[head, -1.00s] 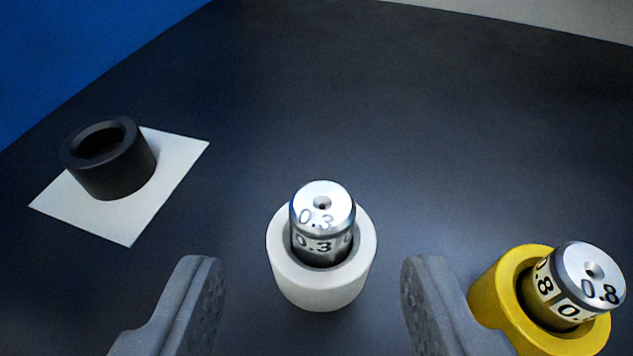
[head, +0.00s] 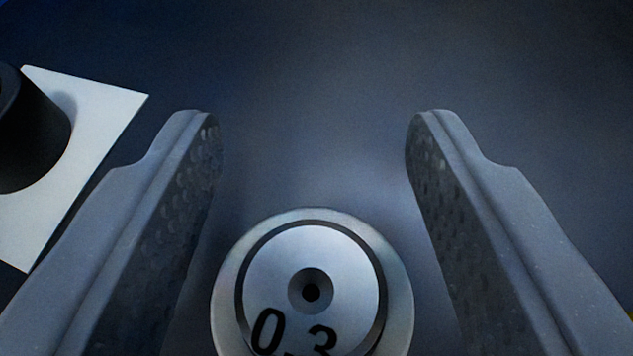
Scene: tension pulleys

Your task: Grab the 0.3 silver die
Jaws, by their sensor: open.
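The silver die marked 0.3 (head: 345,275) stands upright in the white round holder (head: 398,285) at the bottom middle of the head view. I see its round top face with a small centre hole, close to the camera; its lower part is hidden. My gripper (head: 312,125) is open, with one grey finger on each side of the die and holder. There is a gap on both sides, and neither finger appears to touch them. The fingertips reach past the die toward the top of the picture.
A black cylindrical holder (head: 35,135) sits on a white square sheet (head: 105,105) at the left, partly cut off. The dark surface beyond the fingers is clear.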

